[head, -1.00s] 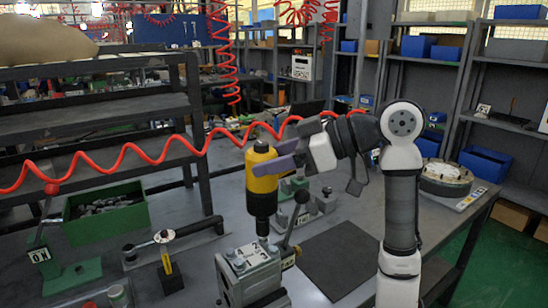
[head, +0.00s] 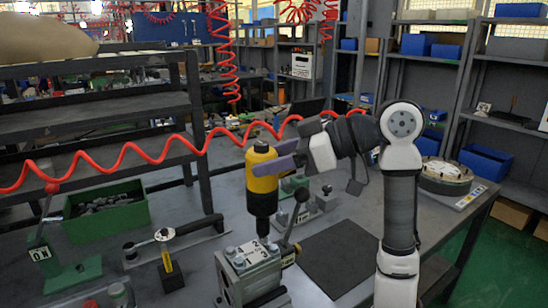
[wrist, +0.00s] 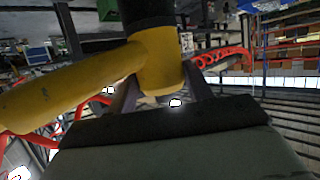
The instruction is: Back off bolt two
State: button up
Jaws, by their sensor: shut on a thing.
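My gripper (head: 290,155) is shut on a yellow and black power driver (head: 262,172), which stands upright with its black nose down. In the wrist view the driver's yellow body (wrist: 155,55) sits between my fingers, with a long yellow handle reaching left. The grey valve block (head: 240,282) is below it, with a white plate (head: 257,254) marked with numbers. The driver's tip is at the far edge of the plate, near the number 2. I cannot tell whether it sits on a bolt; the bolt there is hidden by the tip.
A black-knobbed lever (head: 294,218) rises close to the right of the driver. A dark mat (head: 340,258) lies clear to the right. A green bin (head: 105,212) and an ON stand (head: 55,262) are at left. A red coiled hose (head: 160,160) crosses behind.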

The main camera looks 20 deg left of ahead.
jog(key=shift+f+b, duration=0.3)
jog(key=shift+f, duration=0.7)
dwell(2.7)
jog(key=shift+r+p, duration=0.25)
jog(key=shift+p, duration=0.25)
dwell(1.6)
